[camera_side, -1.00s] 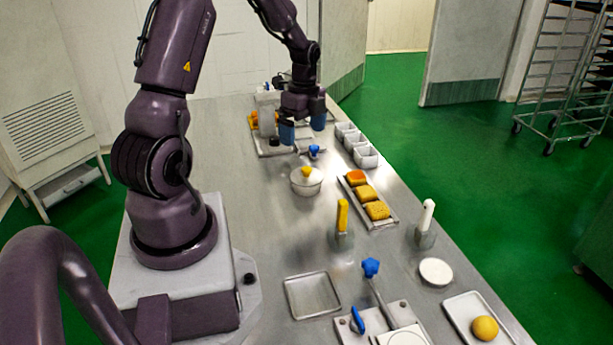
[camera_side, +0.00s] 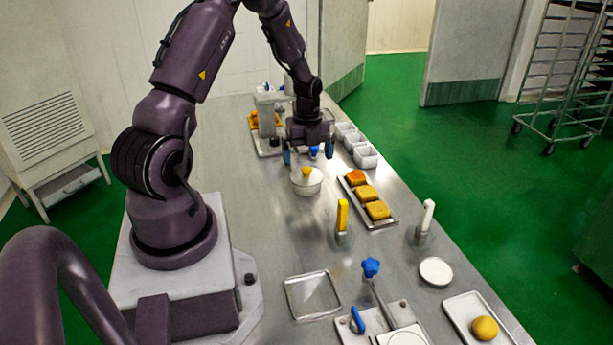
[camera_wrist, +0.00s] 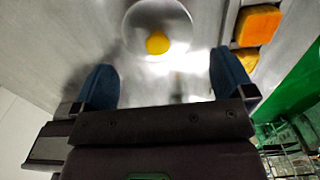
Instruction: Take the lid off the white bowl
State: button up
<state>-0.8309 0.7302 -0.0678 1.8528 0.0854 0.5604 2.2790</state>
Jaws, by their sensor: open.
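The white bowl (camera_side: 308,188) stands on the steel table with its lid (camera_side: 298,176) on top. The lid has a yellow knob (camera_side: 306,171). In the wrist view the round lid (camera_wrist: 137,24) lies beyond my fingertips, with its yellow knob (camera_wrist: 158,43) a little above the gap between them. My gripper (camera_side: 309,157) is open and empty, with blue fingers. It is above and just behind the bowl in the side view, apart from the lid. My gripper also shows in the wrist view (camera_wrist: 166,72) with its two fingers wide apart.
A tray (camera_side: 382,223) with orange and yellow blocks lies right of the bowl. White tubs (camera_side: 366,157) stand behind it. A yellow-handled tool (camera_side: 342,215) stands in a holder in front. An empty tray (camera_side: 313,296) lies nearer. The table left of the bowl is clear.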

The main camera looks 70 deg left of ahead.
aim_at(306, 168)
notch_tip(306, 168, down, 5)
jog(key=shift+s+a+r, duration=0.1)
jog(key=shift+a, duration=0.05)
jog(key=c, duration=0.6)
jog(key=shift+c, duration=0.3)
jog(key=shift+r, duration=0.1)
